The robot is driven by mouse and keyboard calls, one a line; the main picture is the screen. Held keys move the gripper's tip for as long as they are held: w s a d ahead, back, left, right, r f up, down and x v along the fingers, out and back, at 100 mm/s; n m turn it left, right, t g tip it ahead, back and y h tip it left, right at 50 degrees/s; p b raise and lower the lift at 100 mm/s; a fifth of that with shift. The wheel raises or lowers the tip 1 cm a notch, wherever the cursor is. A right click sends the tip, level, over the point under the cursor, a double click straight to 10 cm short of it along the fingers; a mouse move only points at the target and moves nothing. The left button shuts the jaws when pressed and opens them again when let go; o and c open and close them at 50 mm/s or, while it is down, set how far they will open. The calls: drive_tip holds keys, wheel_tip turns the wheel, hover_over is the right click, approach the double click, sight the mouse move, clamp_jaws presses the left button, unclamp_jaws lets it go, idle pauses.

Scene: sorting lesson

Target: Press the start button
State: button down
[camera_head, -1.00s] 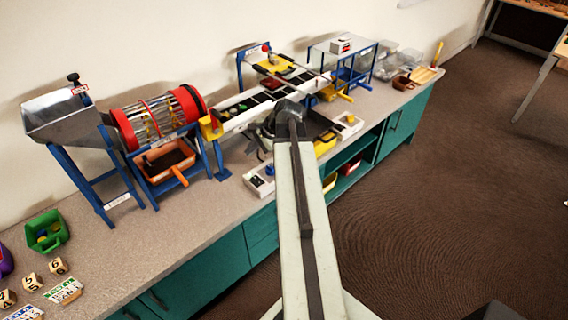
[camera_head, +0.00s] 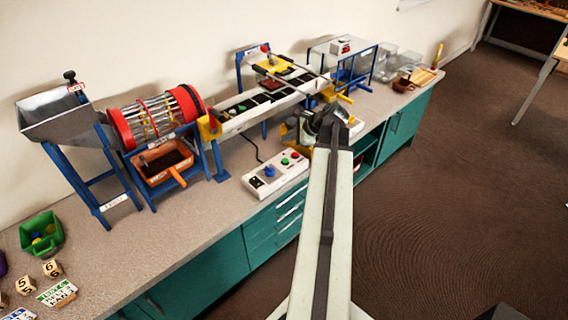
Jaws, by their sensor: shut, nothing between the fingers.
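A pale control box (camera_head: 262,184) lies near the front edge of the counter, below the conveyor. On its top are a blue knob (camera_head: 269,171), a green button (camera_head: 285,161) and a red button (camera_head: 295,154). Any lettering is too small to read, so I cannot tell which is marked start. My gripper (camera_head: 312,124) is at the end of my arm, to the right of and beyond the box, apart from the buttons in the picture. It is shut and empty. Its fingertips are small and partly hidden by my arm's end.
A conveyor (camera_head: 262,106) runs along the counter (camera_head: 150,238) behind the box. A red-ended drum (camera_head: 155,118) and a grey hopper (camera_head: 60,112) stand left, with an orange tray (camera_head: 165,172) under the drum. A green bin (camera_head: 41,234) is at far left. Bare counter lies left of the box.

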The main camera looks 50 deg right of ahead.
sight(287, 161)
wheel_tip(287, 161, down, 8)
drive_tip(key=b, duration=0.6)
drive_tip(key=shift+r+b, duration=0.15)
drive_tip(key=shift+b, duration=0.25)
drive_tip(key=shift+r, duration=0.1)
idle(0.9)
drive_tip(key=shift+f+b, duration=0.35)
drive_tip(key=shift+f, duration=0.1)
